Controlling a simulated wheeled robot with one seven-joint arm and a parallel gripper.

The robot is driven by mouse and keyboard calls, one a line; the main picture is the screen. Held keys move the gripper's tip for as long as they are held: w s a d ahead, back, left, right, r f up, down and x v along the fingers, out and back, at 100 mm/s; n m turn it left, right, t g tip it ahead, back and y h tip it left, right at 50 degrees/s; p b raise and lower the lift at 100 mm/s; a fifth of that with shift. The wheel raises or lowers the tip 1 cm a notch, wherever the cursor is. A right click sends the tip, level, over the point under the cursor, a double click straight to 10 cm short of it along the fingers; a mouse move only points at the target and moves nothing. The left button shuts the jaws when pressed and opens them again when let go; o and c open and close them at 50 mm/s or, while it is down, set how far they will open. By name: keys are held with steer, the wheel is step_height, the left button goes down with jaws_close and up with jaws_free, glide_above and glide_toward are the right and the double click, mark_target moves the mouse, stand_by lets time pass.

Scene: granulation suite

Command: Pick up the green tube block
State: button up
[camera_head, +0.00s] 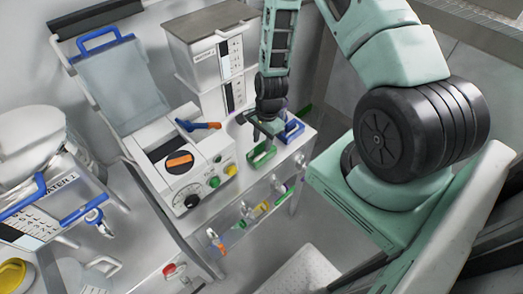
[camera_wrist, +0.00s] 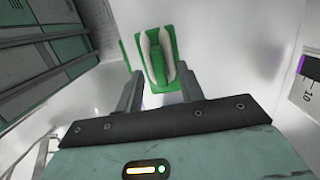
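The green tube block (camera_head: 262,154) lies on the light worktop near its front edge, below my gripper (camera_head: 262,128) in the head view. In the wrist view the green tube block (camera_wrist: 169,37) is a green frame with two pale sides and a rounded green piece in the middle. My gripper (camera_wrist: 159,74) is open. Its two dark fingers stand apart, with the near end of the block showing between and beyond their tips. I cannot tell whether either finger touches it. In the head view the gripper partly hides the block's far side.
A blue block (camera_head: 293,131) sits just right of the green one. A metal box unit (camera_head: 205,50) is behind.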

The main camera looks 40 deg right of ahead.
steer(key=shift+a+f, duration=0.15)
steer(key=shift+f, duration=0.85)
jaws_close()
steer(key=shift+r, duration=0.1)
